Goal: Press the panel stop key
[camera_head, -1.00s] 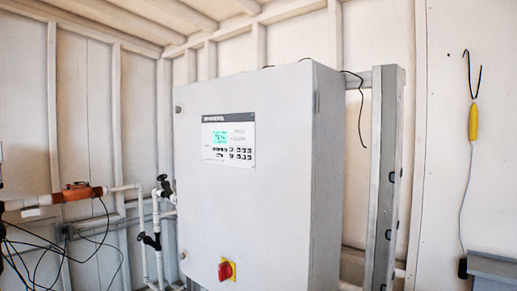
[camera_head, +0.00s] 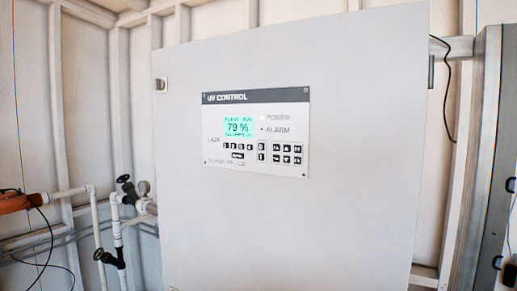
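The UV control panel (camera_head: 255,132) is a pale plate with a dark title strip, set in the upper part of the grey cabinet door (camera_head: 340,225). Its green screen (camera_head: 238,127) reads 79 %. Small dark keys (camera_head: 287,154) sit in groups below and to the right of the screen. Their markings are too small to read, so I cannot tell which one is the stop key. POWER and ALARM labels are at the panel's right. Neither of my grippers shows in the head view.
White pipes with black valves (camera_head: 128,190) and a gauge stand left of the cabinet. An orange fitting (camera_head: 22,202) with cables is at the far left. A grey upright post (camera_head: 482,165) stands at the right. Nothing visible blocks the panel's front.

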